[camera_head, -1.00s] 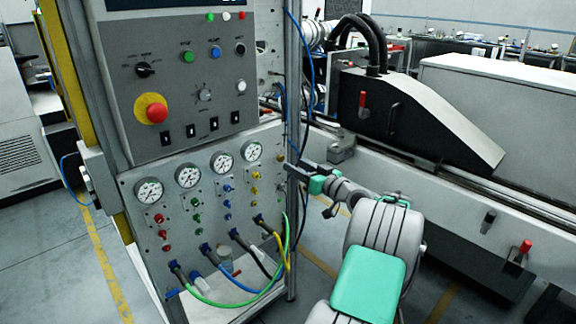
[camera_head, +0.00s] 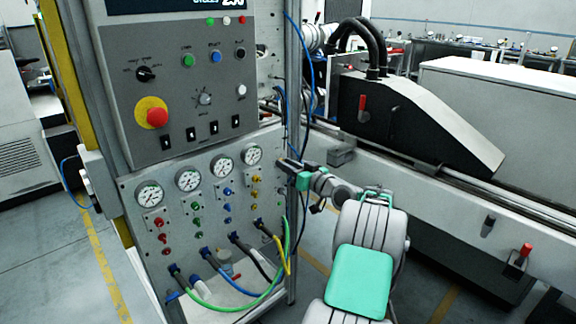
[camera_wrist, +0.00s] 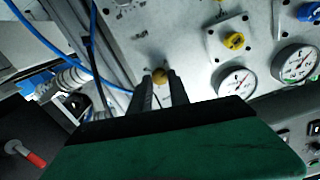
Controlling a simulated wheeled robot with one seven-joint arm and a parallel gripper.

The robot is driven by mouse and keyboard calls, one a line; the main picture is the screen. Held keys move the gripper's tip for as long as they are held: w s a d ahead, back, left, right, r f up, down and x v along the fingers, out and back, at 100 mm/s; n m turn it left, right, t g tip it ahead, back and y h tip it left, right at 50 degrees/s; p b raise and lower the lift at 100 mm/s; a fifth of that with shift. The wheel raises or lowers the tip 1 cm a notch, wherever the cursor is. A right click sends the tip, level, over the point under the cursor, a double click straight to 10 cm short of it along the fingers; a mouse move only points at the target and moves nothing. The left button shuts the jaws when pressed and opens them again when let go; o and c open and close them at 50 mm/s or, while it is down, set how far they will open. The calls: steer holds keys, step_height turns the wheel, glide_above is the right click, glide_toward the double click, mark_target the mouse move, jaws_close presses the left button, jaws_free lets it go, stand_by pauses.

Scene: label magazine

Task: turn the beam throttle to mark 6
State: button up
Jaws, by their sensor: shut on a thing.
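A small brass-coloured knob (camera_wrist: 160,75) sits on the grey panel (camera_wrist: 200,20) in the wrist view. My gripper's two dark fingers (camera_wrist: 162,88) stand on either side of it and are shut on it. In the head view my gripper (camera_head: 281,162) reaches the right edge of the lower panel, right of the fourth gauge; the fingers hide the knob there. I cannot read a beam throttle label, scale marks or the knob's pointer.
Pressure gauges (camera_head: 222,167) line the panel, with coloured valves and hoses below. A yellow valve knob (camera_wrist: 234,41) and a gauge (camera_wrist: 236,85) are close to my fingers. A frame post and blue cable (camera_wrist: 80,30) run beside the panel.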

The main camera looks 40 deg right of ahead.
jaws_close()
